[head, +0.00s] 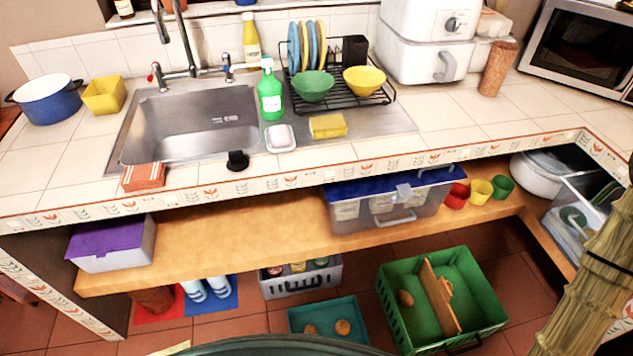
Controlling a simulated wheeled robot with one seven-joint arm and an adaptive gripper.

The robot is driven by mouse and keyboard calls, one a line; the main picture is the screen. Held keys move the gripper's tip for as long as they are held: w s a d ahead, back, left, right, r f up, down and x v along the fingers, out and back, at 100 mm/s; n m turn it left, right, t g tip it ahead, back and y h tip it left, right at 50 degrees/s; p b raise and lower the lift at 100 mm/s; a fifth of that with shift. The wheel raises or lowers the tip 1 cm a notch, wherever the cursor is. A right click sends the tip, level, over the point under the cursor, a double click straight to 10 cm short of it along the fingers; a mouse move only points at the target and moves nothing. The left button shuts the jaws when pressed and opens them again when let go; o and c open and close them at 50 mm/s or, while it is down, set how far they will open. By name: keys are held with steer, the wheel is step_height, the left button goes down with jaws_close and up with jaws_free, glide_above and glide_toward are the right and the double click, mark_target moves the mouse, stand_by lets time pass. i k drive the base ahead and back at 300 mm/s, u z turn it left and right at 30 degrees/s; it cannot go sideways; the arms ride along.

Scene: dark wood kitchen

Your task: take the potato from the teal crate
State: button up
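The teal crate (357,309) is on the tiled floor under the counter, at the bottom middle of the head view. Its lower part is cut off by a dark green curved shape at the picture's bottom edge. Two small brownish-yellow lumps lie in it: a rounder one, which looks like a potato (343,327), at the right, and another lump (310,330) at the left, partly hidden. I cannot tell for sure which is the potato. My gripper is not in view.
A larger green crate (491,290) with a wooden board and brown items stands to the right. A grey crate of bottles (302,287) stands behind the teal one. A wooden shelf (235,235) and the tiled counter (75,170) overhang the floor.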

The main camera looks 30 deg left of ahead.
mark_target(310, 328)
steer(key=u, duration=0.85)
steer(key=k, duration=1.4)
steer(key=z, duration=1.05)
steer(key=i, duration=1.1)
steer(key=u, duration=2.2)
